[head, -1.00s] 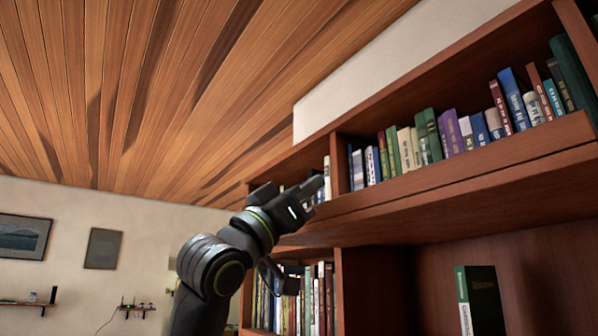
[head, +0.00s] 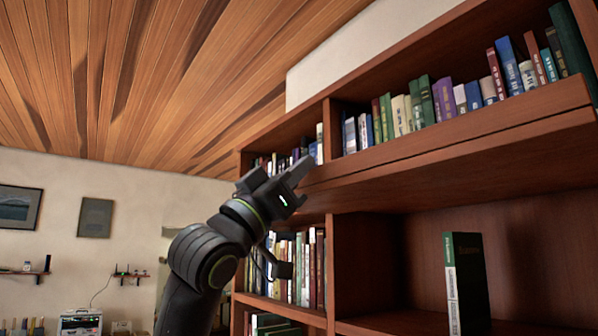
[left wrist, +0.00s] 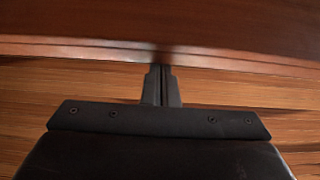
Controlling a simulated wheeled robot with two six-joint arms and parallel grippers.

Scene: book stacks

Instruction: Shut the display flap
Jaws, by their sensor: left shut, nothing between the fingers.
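The display flap appears to be the long brown board (head: 455,165) jutting out below the upper row of books. It looks raised, with its underside showing above the open compartment. My left gripper (head: 303,167) is shut and empty at the board's left end, in front of the shelf. In the left wrist view, the closed fingers (left wrist: 162,78) point at a long wooden edge (left wrist: 230,58), which crosses the picture just beyond the tips. I cannot tell whether they touch it. My right gripper is not in view.
A green book (head: 469,280) stands in the open compartment below. Books (head: 440,100) line the upper shelf, and more books (head: 305,265) fill the lower left bay beside my arm. An upright divider (head: 352,260) separates the bays.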

